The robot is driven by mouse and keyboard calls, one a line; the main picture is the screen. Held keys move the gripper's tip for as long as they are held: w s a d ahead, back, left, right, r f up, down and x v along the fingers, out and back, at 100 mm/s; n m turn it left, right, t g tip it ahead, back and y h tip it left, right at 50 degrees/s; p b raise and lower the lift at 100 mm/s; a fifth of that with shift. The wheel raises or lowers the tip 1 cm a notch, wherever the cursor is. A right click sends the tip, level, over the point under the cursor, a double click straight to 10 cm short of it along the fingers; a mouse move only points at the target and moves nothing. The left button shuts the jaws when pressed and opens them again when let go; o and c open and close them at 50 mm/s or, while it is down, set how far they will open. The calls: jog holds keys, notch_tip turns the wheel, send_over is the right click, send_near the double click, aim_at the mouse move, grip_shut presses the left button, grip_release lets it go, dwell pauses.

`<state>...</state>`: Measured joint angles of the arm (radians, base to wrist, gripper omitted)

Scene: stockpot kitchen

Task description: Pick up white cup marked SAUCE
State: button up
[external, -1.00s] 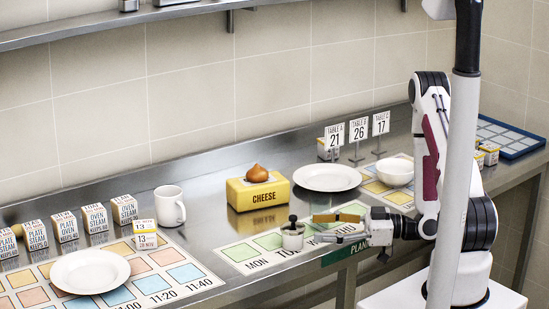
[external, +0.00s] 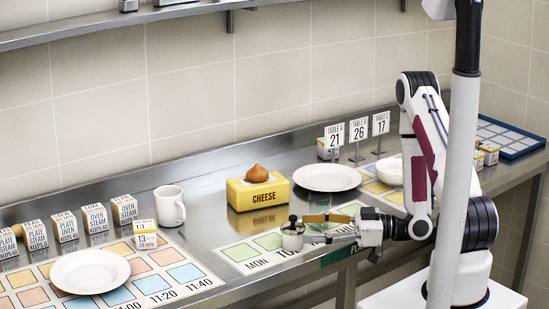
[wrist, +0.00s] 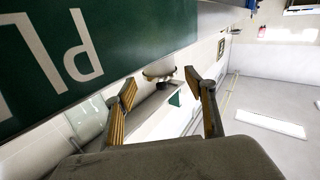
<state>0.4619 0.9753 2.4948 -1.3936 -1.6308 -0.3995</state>
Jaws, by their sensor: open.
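In the wrist view a round pale shape with a dark knob (wrist: 158,72) shows between the open fingers. A white mug (external: 170,207) stands farther left, with no lettering visible.
A yellow CHEESE block (external: 258,194) with a brown onion-like top sits behind the container. A white plate (external: 327,177), a white bowl (external: 388,172) and number signs (external: 358,130) stand behind my gripper. Another plate (external: 90,271) and several labelled boxes are at left.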

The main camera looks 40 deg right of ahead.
aim_at(293, 228)
jog(key=shift+a, duration=0.1)
jog(key=shift+f+x, duration=0.25)
jog(key=shift+x, duration=2.25)
jog(key=shift+s+a, duration=0.1)
jog(key=c, duration=1.5)
